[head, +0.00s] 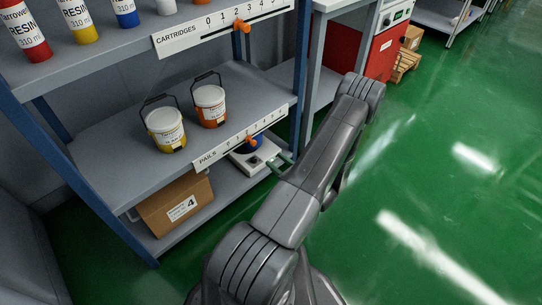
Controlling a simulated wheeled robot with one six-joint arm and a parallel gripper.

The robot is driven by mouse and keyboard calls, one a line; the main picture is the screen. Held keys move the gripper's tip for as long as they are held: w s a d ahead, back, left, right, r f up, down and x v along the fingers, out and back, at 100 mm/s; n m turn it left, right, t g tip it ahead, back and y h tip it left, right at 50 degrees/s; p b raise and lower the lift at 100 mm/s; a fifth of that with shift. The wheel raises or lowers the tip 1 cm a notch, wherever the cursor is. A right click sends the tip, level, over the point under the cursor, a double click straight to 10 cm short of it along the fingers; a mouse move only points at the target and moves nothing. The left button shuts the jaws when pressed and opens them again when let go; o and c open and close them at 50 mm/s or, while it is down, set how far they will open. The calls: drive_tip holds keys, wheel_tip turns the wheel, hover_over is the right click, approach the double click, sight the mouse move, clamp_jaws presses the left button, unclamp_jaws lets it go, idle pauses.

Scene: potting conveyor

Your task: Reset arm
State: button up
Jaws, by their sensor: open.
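My arm reaches up from the bottom of the head view, over the green floor and in front of the shelf rack. My gripper (278,163) shows only in part, as two small finger ends at the left side of the arm, beside the lower shelf. They stand apart, with nothing seen between them. The rest of the gripper is hidden behind my arm.
A yellow-labelled pail (166,129) and an orange-labelled pail (210,105) stand on the middle shelf (120,137). Below are a cardboard box (175,207) and a white scale-like device (254,160). Cartridges (76,20) stand above. A red cabinet (383,52) is behind; the right floor is clear.

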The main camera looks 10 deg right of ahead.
sight(253, 145)
drive_tip(key=shift+s+d, duration=0.1)
drive_tip(key=shift+s, duration=0.05)
drive_tip(key=b+x, duration=0.2)
drive_tip(key=x, duration=1.2)
drive_tip(key=shift+s+a, duration=0.2)
drive_tip(key=shift+a, duration=0.05)
drive_tip(key=shift+s+a, duration=0.15)
drive_tip(key=shift+f, duration=0.1)
